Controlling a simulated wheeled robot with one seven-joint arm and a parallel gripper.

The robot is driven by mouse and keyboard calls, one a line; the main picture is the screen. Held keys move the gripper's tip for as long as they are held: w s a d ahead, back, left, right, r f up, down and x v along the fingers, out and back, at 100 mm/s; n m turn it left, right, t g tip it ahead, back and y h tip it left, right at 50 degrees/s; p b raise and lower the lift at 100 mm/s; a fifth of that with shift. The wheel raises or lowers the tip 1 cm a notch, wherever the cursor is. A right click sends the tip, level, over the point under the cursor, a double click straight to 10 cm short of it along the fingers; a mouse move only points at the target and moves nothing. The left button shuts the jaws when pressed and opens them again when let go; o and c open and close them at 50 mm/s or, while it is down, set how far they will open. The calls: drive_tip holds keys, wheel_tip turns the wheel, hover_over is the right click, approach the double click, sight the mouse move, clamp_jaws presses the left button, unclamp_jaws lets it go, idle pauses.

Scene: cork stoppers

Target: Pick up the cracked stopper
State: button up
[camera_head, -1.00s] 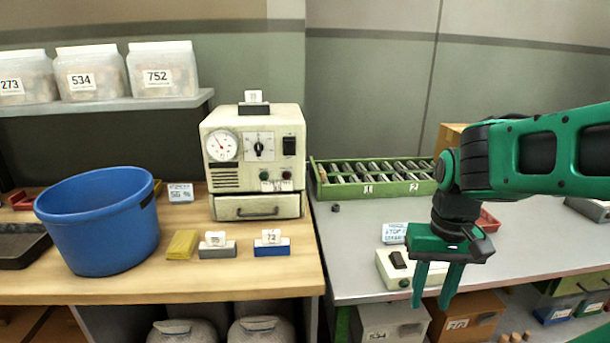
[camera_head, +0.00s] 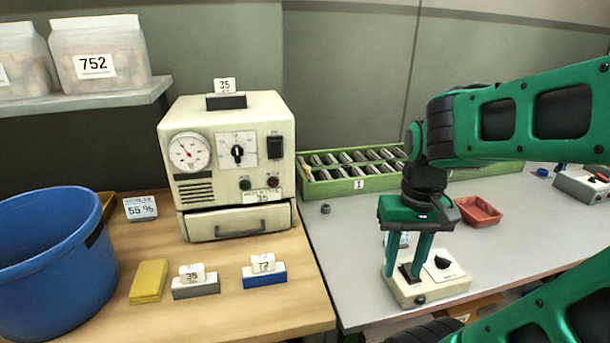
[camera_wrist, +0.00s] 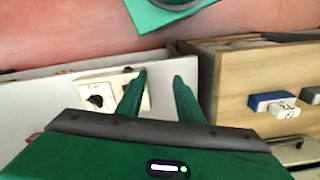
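I cannot make out a cracked stopper in the current views. A small dark piece (camera_head: 325,208) stands on the grey bench in front of the green rack; it is too small to tell what it is. My gripper (camera_head: 403,265) is open and empty, fingers pointing down, in front of or over the white switch box (camera_head: 432,288). In the wrist view the gripper (camera_wrist: 160,78) shows its two green fingers apart with nothing between them, and the switch box (camera_wrist: 97,99) lies to their left.
A green rack (camera_head: 335,187) of dark cylinders stands at the back of the grey bench, a red tray (camera_head: 479,211) to its right. The wooden bench holds a cream oven (camera_head: 226,150), a blue bucket (camera_head: 50,260), a yellow block (camera_head: 149,281) and labelled blocks.

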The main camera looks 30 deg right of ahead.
drive_tip(key=w+d+r+m, duration=0.2)
drive_tip(key=w+d+r, duration=0.15)
drive_tip(key=w, duration=0.65)
drive_tip(key=w+d+r+m+h, duration=0.15)
drive_tip(key=w+r, duration=0.35)
drive_tip(key=w, duration=0.5)
drive_tip(key=w+d+r+m+y, duration=0.1)
drive_tip(key=w+d+r+m, duration=0.2)
drive_tip(key=w, duration=0.6)
drive_tip(key=m, duration=0.7)
hover_over(307, 167)
drive_tip(key=shift+n, duration=0.25)
drive_tip(key=f, duration=1.3)
drive_tip(key=shift+w+a+f, duration=0.15)
drive_tip(key=shift+w+f, duration=0.05)
drive_tip(key=shift+d+f, duration=0.15)
drive_tip(key=shift+f, duration=1.2)
drive_tip(key=shift+d+f, duration=0.1)
drive_tip(key=shift+f, duration=1.25)
